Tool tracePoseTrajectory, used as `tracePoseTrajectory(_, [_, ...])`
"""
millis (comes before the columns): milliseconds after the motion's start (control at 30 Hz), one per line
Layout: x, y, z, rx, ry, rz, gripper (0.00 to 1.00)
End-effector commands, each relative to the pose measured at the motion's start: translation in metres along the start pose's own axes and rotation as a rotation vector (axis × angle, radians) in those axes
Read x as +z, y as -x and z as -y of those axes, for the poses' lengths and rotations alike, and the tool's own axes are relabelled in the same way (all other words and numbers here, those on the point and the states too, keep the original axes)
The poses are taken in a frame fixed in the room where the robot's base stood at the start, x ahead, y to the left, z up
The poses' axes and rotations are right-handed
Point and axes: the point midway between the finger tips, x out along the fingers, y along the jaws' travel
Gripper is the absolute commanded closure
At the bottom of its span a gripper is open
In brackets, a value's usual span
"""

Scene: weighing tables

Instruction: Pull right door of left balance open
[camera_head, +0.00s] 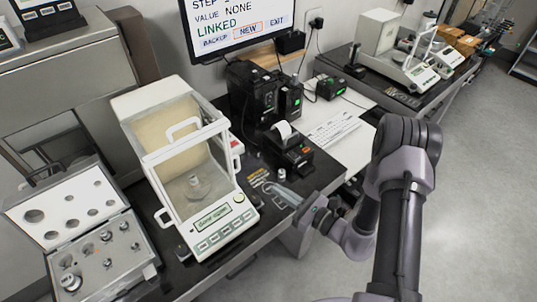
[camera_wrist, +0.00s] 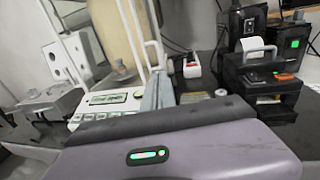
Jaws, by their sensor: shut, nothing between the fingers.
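The left balance (camera_head: 212,222) stands on the dark bench in the head view, a white case with a clear glass chamber and a lit display. A metal weighing pan (camera_head: 196,187) shows inside. Its right door (camera_head: 222,152) is on the chamber side facing my arm; I cannot tell surely whether it is fully closed. In the wrist view a white upright handle (camera_wrist: 152,52) shows just behind my fingers; contact cannot be told. My gripper (camera_head: 274,187) is shut and empty, low over the bench to the right of the balance. Its grey fingers also show in the wrist view (camera_wrist: 157,88).
An open weight case (camera_head: 140,262) lies left of the balance. A small weight (camera_head: 281,174) stands near my fingers. A black printer (camera_head: 293,154) and a keyboard (camera_head: 333,130) are behind, below the monitor (camera_head: 240,20). Another balance (camera_head: 412,72) is on the far table. Floor at right is clear.

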Motion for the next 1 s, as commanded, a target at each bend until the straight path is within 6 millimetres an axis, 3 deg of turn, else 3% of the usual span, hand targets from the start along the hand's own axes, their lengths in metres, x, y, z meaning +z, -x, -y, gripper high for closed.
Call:
tracePoseTrajectory(600, [-0.002, -0.118, 0.000, 0.001, 0.002, 0.002, 1.00])
tracePoseTrajectory(800, [-0.001, -0.136, 0.001, -0.001, 0.000, 0.000, 1.00])
tracePoseTrajectory(1000, [0.000, -0.138, 0.001, -0.003, 0.000, 0.000, 1.00])
